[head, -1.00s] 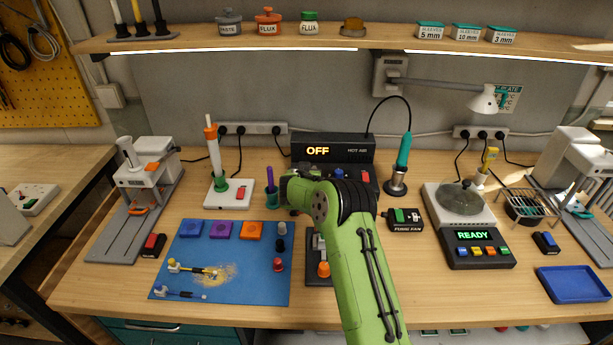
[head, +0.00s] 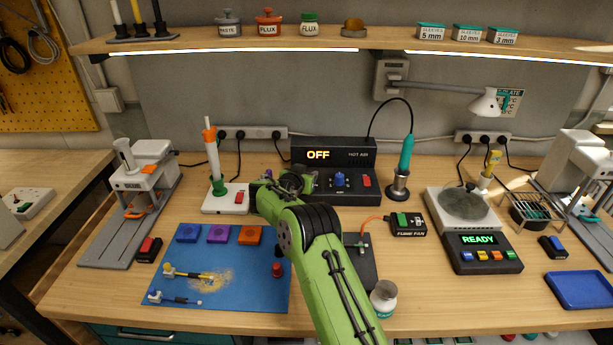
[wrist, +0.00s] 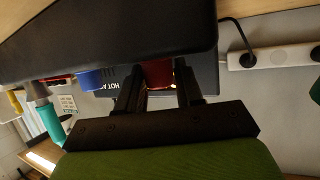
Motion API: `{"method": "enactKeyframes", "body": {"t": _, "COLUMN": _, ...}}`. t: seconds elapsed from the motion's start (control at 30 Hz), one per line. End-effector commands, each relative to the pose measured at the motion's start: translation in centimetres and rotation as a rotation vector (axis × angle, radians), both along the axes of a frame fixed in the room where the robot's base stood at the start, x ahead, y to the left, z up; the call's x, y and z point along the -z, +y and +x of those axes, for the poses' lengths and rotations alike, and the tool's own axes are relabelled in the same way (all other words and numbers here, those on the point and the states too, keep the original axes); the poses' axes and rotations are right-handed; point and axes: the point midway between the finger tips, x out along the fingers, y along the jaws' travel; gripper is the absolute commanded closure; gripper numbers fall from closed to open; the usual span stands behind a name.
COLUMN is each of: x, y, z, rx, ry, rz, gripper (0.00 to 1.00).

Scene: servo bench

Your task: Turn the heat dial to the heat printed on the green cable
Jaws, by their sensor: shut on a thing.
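The hot air station (head: 365,158) stands at the back of the bench, its display reading OFF. My gripper (wrist: 158,78) is shut on a red knob (wrist: 157,73) on the station's front, seemingly the heat dial. In the head view my gripper (head: 300,182) covers that knob, so its pointer and scale are hidden. A blue knob (head: 340,180) sits beside it, also in the wrist view (wrist: 89,80).
A red switch (head: 366,181) is right of the blue knob. The iron in its stand (head: 398,180), fume fan (head: 408,224) and hot plate (head: 463,207) stand to the right. A white holder (head: 226,199) stands left.

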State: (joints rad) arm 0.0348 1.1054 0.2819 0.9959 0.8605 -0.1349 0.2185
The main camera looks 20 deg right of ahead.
Motion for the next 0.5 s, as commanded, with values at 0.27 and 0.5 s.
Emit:
{"method": "enactKeyframes", "body": {"t": 0.27, "x": 0.14, "y": 0.02, "z": -0.02, "rx": -0.001, "ry": 0.003, "rz": 0.001, "gripper": 0.42}}
{"method": "enactKeyframes", "body": {"t": 0.5, "x": -0.09, "y": 0.30, "z": -0.26, "rx": -0.002, "ry": 0.003, "rz": 0.001, "gripper": 0.42}}
